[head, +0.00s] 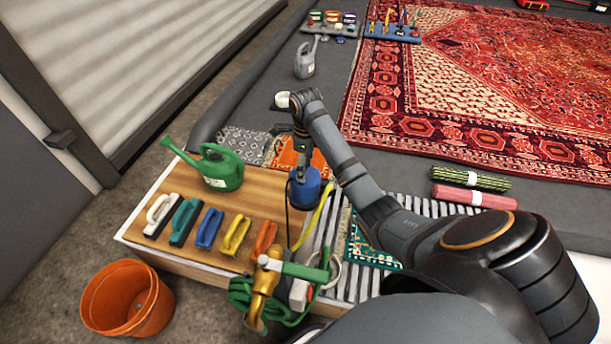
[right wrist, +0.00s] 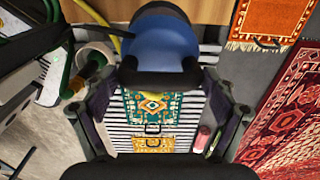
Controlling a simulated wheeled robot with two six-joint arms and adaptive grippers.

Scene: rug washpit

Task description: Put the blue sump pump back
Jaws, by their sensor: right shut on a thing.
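The blue sump pump (head: 304,190) hangs from my right gripper (head: 302,160), near the right edge of the wooden bench top. It also shows in the right wrist view (right wrist: 160,45), between the fingers at the top of the picture. The gripper is shut on its dark upper part. A dark cord hangs down from the pump in the head view. Whether the pump's base touches the surface under it, I cannot tell. My left gripper is not in view.
A green watering can (head: 219,168) and several coloured brushes (head: 208,228) stand on the wooden bench (head: 180,188). A slatted grate (head: 428,207) lies to the right. An orange bucket (head: 127,298) stands on the floor.

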